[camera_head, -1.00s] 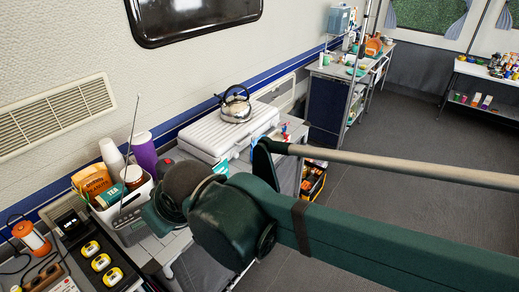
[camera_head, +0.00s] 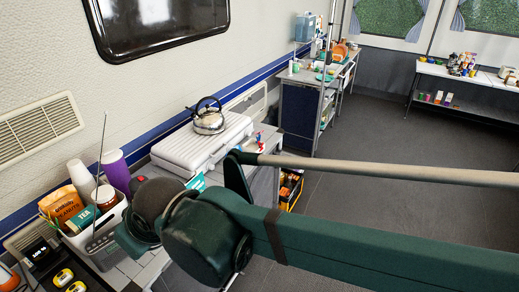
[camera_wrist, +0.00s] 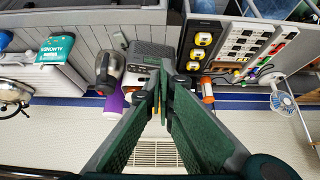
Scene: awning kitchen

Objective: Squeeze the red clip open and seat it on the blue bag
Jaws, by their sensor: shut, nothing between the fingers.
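A small red and blue item (camera_head: 259,139) stands on the grey counter just right of the white case in the head view. It is too small to tell whether it is the red clip, the blue bag or both. I cannot make out either one for sure in the wrist view. My gripper (camera_wrist: 160,88) is shut and empty in the wrist view, with its green fingers converging in front of the counter with the radio. My dark arm hides part of the counter in the head view, and the gripper's tips do not show there.
A steel kettle (camera_head: 208,117) sits on the white case (camera_head: 195,150). A radio (camera_wrist: 150,53), a purple cup (camera_wrist: 113,105), an orange lantern (camera_wrist: 207,92), yellow tape measures (camera_wrist: 203,39) and a small fan (camera_wrist: 282,101) crowd the counter. Open floor (camera_head: 370,150) lies right of the counter.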

